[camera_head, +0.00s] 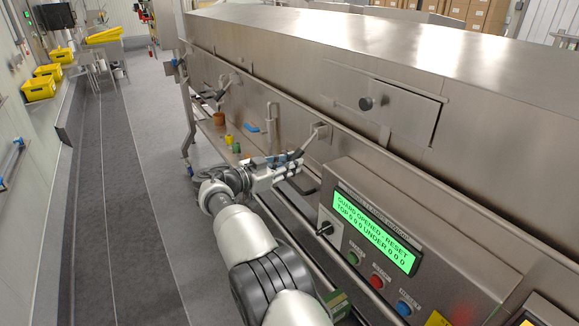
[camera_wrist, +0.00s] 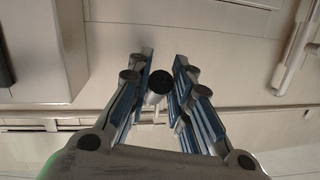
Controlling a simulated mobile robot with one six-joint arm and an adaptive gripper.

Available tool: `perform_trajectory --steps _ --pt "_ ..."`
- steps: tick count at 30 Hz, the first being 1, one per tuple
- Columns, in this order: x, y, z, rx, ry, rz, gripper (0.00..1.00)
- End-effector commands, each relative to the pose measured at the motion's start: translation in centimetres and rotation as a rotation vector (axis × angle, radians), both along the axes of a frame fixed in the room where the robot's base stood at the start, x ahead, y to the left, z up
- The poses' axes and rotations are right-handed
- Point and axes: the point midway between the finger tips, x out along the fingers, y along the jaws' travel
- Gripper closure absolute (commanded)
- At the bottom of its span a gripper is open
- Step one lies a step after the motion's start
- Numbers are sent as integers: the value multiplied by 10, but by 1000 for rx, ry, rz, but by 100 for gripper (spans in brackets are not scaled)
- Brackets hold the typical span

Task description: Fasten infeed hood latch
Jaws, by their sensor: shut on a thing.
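My gripper (camera_head: 292,168) is at the front side of the steel hood (camera_head: 285,100), beside the latch (camera_head: 320,131) nearest the control panel. In the wrist view, my gripper (camera_wrist: 160,88) has its blue-padded fingers on both sides of the latch handle, whose round dark end (camera_wrist: 159,81) and pale stem lie between them. It is shut on this handle. In the head view the handle slopes from its bracket down toward my fingers, which hide its lower end. A second latch (camera_head: 226,83) is farther along the hood.
The control panel (camera_head: 385,240) stands close to the right of my arm; its green screen (camera_head: 375,231) reads "GUARD OPENED - RESET". A hatch with a dark knob (camera_head: 366,103) is above. An upright steel post (camera_head: 272,122) stands beyond my gripper. The floor to the left is clear.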

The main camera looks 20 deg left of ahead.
Motion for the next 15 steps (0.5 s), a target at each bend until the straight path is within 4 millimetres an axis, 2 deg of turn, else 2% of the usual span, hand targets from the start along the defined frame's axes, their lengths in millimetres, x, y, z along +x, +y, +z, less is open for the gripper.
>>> perform_trajectory --steps 13,14,15 --pt "1 -1 -2 -8 -6 -2 100" --pt "1 -1 -2 -8 -6 -1 79" --pt "1 -1 -2 -8 -6 -1 76"
